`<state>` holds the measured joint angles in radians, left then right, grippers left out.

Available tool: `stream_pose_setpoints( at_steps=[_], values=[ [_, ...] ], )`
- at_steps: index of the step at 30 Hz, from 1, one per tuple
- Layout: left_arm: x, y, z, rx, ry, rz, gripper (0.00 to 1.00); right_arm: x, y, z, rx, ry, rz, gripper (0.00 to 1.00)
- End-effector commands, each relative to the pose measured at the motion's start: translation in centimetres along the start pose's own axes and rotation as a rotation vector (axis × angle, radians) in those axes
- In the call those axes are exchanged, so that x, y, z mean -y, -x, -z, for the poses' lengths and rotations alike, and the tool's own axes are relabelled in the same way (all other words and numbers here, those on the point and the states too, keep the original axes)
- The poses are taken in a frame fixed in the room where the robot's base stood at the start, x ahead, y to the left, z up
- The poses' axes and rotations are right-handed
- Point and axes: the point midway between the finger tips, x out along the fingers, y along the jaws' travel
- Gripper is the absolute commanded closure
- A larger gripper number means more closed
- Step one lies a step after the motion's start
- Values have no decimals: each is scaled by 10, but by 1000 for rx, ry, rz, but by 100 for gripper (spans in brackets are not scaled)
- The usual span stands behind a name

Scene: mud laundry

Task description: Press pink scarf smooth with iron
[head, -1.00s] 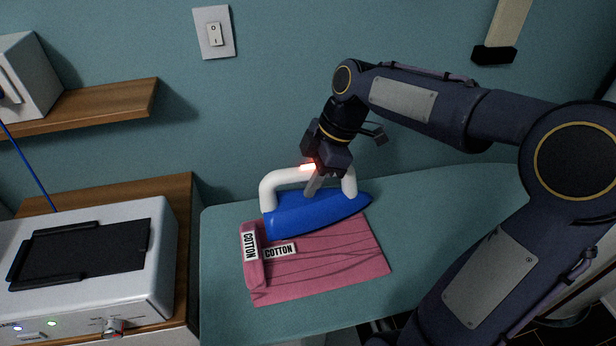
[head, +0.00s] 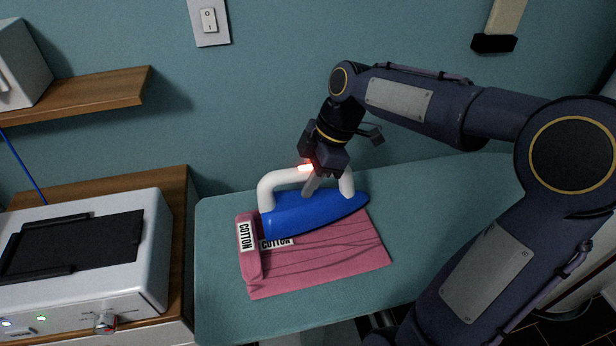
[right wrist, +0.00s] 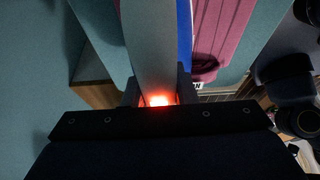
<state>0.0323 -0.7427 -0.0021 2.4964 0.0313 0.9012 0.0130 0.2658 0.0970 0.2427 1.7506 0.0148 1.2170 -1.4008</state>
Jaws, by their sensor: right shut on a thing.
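The pink scarf (head: 325,262) lies folded on the teal ironing board, with dark crease lines across it and a rolled left edge. It bears two white COTTON labels, one partly hidden by the iron. The blue iron (head: 312,212) with a white handle (head: 272,182) sits over the scarf's upper part, its tip pointing right. Whether its sole touches the cloth is hidden. My right gripper (head: 311,180) is shut on the iron's handle. In the right wrist view the handle (right wrist: 150,45) runs between the fingers (right wrist: 157,95), with the scarf (right wrist: 222,30) beyond. My left gripper is not in view.
The teal ironing board (head: 440,200) has free room right of the scarf. A white box-shaped device (head: 155,250) with a black top pad stands on a wooden cabinet at left. A wooden shelf (head: 90,98) and a switch (head: 209,20) are on the wall behind.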

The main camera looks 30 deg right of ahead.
Motion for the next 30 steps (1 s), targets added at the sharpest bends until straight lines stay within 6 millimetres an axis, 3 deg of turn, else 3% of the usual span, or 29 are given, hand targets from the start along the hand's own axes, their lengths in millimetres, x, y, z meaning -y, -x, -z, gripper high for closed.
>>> stream_pose_setpoints(
  at_steps=[30],
  values=[
    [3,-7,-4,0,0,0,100,-1,-8,-2,-3,2,-6,100]
  ],
)
